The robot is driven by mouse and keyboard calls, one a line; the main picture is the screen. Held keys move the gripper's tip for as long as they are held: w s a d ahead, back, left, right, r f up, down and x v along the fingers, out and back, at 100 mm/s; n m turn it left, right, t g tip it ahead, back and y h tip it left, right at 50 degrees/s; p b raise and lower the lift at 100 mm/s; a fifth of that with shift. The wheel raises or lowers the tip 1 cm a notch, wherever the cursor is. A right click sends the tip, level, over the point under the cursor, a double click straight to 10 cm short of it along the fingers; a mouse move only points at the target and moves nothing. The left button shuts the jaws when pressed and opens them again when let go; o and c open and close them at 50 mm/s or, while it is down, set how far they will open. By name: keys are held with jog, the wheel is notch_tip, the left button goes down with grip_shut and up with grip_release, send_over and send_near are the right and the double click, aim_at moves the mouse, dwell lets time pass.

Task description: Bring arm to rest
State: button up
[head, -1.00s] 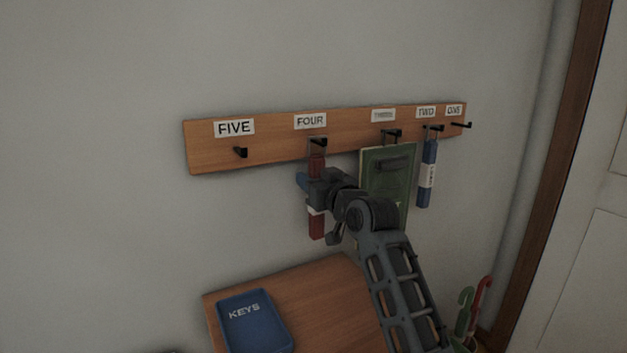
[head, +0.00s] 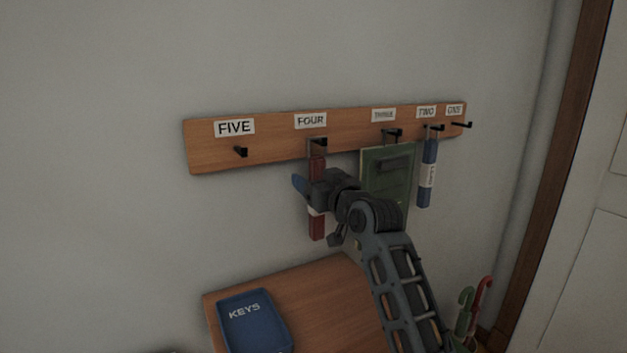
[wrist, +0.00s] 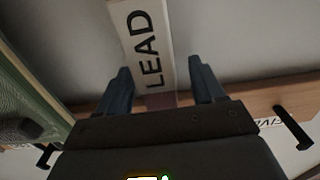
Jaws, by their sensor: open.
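A long red item (head: 317,228) hangs down below the hook labelled FOUR (head: 318,142). Its white label reads LEAD (wrist: 148,45) in the wrist view. My gripper (head: 300,186) is in front of the red item and covers its middle in the head view. In the wrist view my gripper (wrist: 160,70) is open, with one blue finger on each side of the labelled strip. I cannot tell whether either finger touches it.
A green panel (head: 372,170) hangs at hook three, close right of my gripper. A blue item (head: 428,175) hangs at hook two. Hooks FIVE (head: 240,152) and ONE (head: 461,125) are bare. Below are a wooden surface (head: 325,285), a blue KEYS tray (head: 284,335) and umbrellas (head: 479,300).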

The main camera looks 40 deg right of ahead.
jog(key=b+v, duration=0.1)
jog(key=v, duration=0.6)
jog(key=shift+s, duration=0.1)
jog(key=s+a+f+g+y, duration=0.1)
jog(key=s+a+f+y, duration=0.1)
jog(key=s+a+f, duration=1.5)
jog(key=s+a+n+y, duration=0.1)
jog(key=s+a, duration=0.2)
jog(key=s, duration=0.9)
jog(key=s+a+n+g+y, duration=0.1)
jog(key=s+a, duration=0.3)
jog(key=s, duration=0.9)
jog(key=shift+n+g+y, duration=0.3)
jog(key=shift+n+y, duration=0.2)
jog(key=shift+n, duration=0.1)
